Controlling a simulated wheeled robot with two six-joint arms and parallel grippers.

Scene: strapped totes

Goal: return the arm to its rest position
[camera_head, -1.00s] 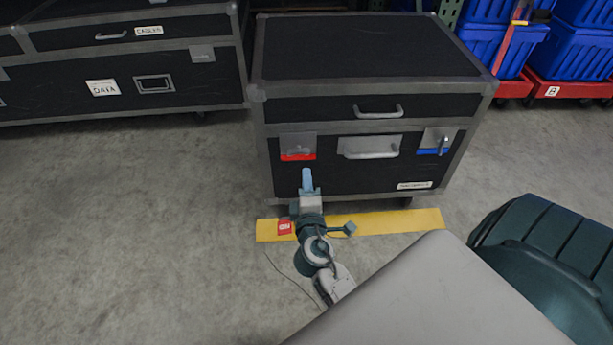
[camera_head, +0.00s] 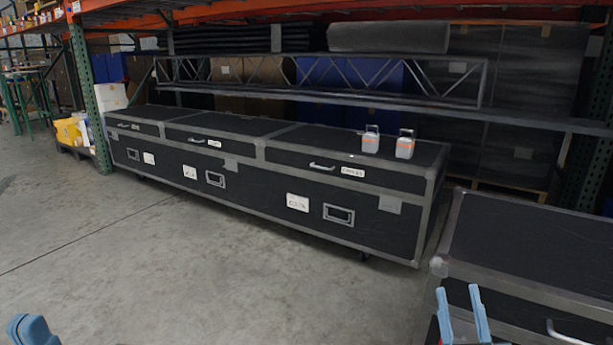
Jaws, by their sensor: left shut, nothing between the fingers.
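My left gripper (camera_head: 33,330) shows only as pale blue fingertips at the bottom left corner. They are together, with nothing between them, over bare floor in the picture. My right gripper (camera_head: 462,314) is at the bottom edge, right of centre. Its two pale blue fingers stand apart with nothing seen between them. It appears in front of the near corner of a black case (camera_head: 530,235) with grey edging; I cannot tell the distance. Both arms are mostly out of frame below.
A row of long black cases (camera_head: 255,185) with latches and white labels stands along a rack. Two small grey-and-orange lanterns (camera_head: 371,140) stand on top. A green rack post (camera_head: 90,95) and yellow bins (camera_head: 68,132) are at left. The concrete floor (camera_head: 130,250) is open.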

